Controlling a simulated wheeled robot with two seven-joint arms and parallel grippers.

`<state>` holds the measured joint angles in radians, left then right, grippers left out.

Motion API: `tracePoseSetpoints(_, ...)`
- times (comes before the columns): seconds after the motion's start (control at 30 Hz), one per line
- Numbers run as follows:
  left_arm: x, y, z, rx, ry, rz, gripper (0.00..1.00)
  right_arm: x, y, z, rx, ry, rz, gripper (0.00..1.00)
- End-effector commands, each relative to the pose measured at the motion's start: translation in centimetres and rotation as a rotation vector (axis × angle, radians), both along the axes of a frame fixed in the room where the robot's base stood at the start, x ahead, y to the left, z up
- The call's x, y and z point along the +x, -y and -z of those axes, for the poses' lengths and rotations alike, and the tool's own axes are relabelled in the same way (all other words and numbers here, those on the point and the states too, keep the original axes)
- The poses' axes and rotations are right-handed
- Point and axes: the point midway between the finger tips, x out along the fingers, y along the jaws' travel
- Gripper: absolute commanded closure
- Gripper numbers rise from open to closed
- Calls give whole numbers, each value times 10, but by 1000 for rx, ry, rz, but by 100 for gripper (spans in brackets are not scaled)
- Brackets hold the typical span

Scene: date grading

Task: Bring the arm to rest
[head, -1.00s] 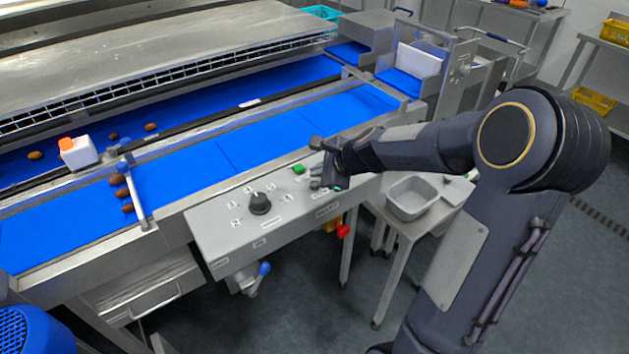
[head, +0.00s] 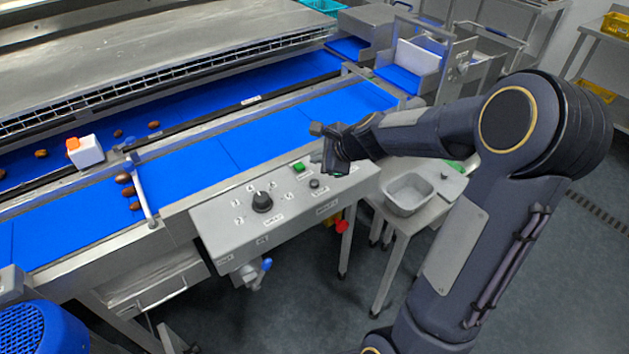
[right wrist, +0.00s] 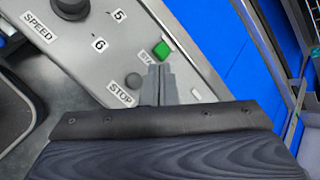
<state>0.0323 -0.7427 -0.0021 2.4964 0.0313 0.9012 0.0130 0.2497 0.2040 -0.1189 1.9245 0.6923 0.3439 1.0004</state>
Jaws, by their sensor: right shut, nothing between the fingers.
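My right gripper (head: 330,165) is shut and empty, held above the right end of the grey control panel (head: 225,222). In the right wrist view its closed fingers (right wrist: 158,80) appear over the panel, between the green start button (right wrist: 161,49) and the STOP label (right wrist: 121,94). The green button (head: 298,168) and the black speed knob (head: 262,202) are clear of the gripper in the head view. My right arm reaches in from the right with its elbow (head: 508,118) bent high. My left gripper is not in view.
A blue belt (head: 185,165) runs behind the panel, with several brown dates (head: 123,178) by a pale bar. A white block with an orange top (head: 88,152) stands at the belt's edge. A grey bin (head: 408,194) sits on a small side table under my arm. Open floor lies in front.

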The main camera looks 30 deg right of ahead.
Motion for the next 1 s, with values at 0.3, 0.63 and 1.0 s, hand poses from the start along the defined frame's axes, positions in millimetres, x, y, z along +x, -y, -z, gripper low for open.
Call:
tracePoseSetpoints(0.3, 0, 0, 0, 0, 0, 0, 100, -3, -3, -3, -10, 5, -19, 100)
tracePoseSetpoints(0.63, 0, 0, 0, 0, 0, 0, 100, -127, -84, -67, -451, 188, -727, 100)
tracePoseSetpoints(1.0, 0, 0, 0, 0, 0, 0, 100, -271, -120, -41, -1008, 306, -1462, 100)
